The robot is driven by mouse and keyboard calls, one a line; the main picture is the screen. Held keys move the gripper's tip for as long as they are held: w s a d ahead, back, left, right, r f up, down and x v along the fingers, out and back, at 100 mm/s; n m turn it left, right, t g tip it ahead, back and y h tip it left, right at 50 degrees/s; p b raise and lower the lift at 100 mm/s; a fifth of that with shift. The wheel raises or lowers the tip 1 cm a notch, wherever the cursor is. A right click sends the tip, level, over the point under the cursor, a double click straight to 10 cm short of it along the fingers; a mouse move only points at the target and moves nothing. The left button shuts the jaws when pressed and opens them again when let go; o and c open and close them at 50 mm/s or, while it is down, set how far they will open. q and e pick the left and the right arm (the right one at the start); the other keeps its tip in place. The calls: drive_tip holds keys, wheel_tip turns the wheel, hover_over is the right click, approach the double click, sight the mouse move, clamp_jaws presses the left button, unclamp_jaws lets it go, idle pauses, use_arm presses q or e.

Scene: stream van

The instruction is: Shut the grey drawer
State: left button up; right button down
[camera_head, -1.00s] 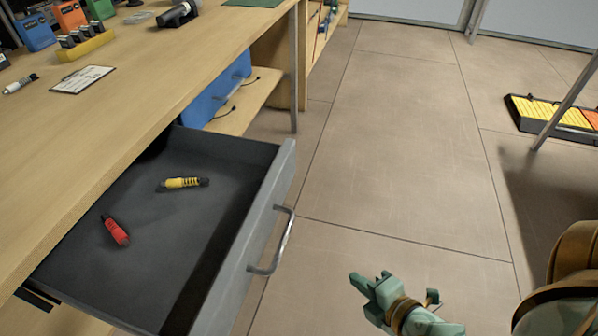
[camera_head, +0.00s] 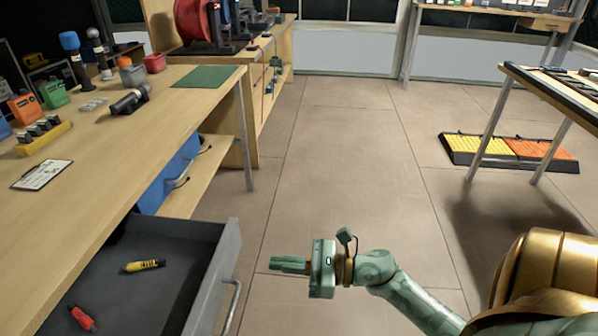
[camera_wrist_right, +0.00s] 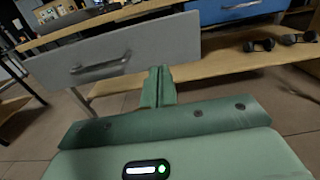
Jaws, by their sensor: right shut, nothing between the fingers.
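The grey drawer (camera_head: 222,262) is pulled out from under the wooden workbench (camera_head: 150,119) at the lower left of the head view. A yellow-and-black item (camera_head: 143,266) and a red item (camera_head: 82,318) lie inside it. Its handle (camera_head: 232,306) is on the outer front face. In the right wrist view the drawer front (camera_wrist_right: 150,52) and handle (camera_wrist_right: 100,66) face the camera. My right gripper (camera_head: 274,264) is shut and empty, to the right of the drawer front and apart from it, pointing left. Its shut fingers (camera_wrist_right: 158,86) show in the wrist view. My left gripper is not in view.
A blue drawer (camera_head: 178,172) and a low wooden shelf (camera_head: 205,185) are beyond the grey drawer. A metal table leg (camera_head: 246,140) stands past it. The floor (camera_head: 345,170) to the right is clear up to a yellow-and-orange case (camera_head: 508,150) under another table.

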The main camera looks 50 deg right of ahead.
sight(231, 259)
drive_tip(key=b+x, duration=0.1)
drive_tip(key=x, duration=0.6)
drive_tip(key=shift+w+a, duration=0.3)
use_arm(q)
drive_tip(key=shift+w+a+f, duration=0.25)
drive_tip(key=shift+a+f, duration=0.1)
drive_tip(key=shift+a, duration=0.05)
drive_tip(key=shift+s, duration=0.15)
